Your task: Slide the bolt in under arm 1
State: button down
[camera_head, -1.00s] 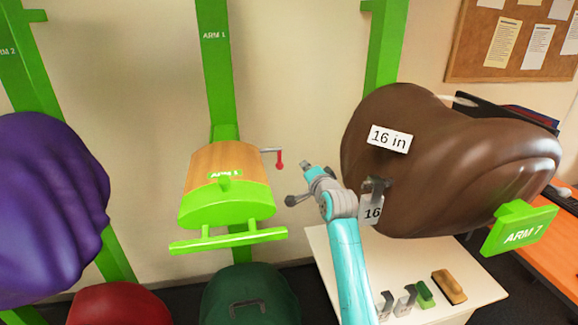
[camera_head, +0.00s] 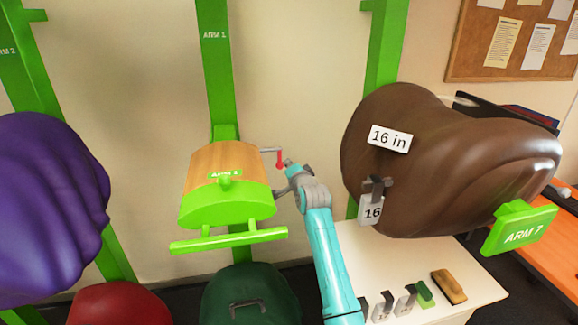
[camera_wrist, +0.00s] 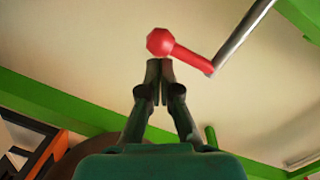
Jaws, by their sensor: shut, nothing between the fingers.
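Arm 1 (camera_head: 227,209) is a green bracket with a wooden top on a green post. The bolt (camera_head: 268,150) is a grey rod sticking out from its right side, with a red handle (camera_head: 279,159) hanging down. In the wrist view the red handle (camera_wrist: 180,50) has a round knob and meets the grey rod (camera_wrist: 243,35) of the bolt. My gripper (camera_wrist: 160,64) is shut and empty, its fingertips just below the knob in that view. Whether the fingertips touch the knob I cannot tell. In the head view my wrist is right of arm 1, close to the handle.
A brown saddle (camera_head: 440,170) tagged 16 sits on arm 7 (camera_head: 520,230) to the right. A purple saddle (camera_head: 45,210) is at left, with red and green ones below.

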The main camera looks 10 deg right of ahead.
jog(key=shift+a, duration=0.1)
jog(key=a, duration=1)
jog(key=shift+a, duration=0.3)
jog(key=shift+s, duration=0.1)
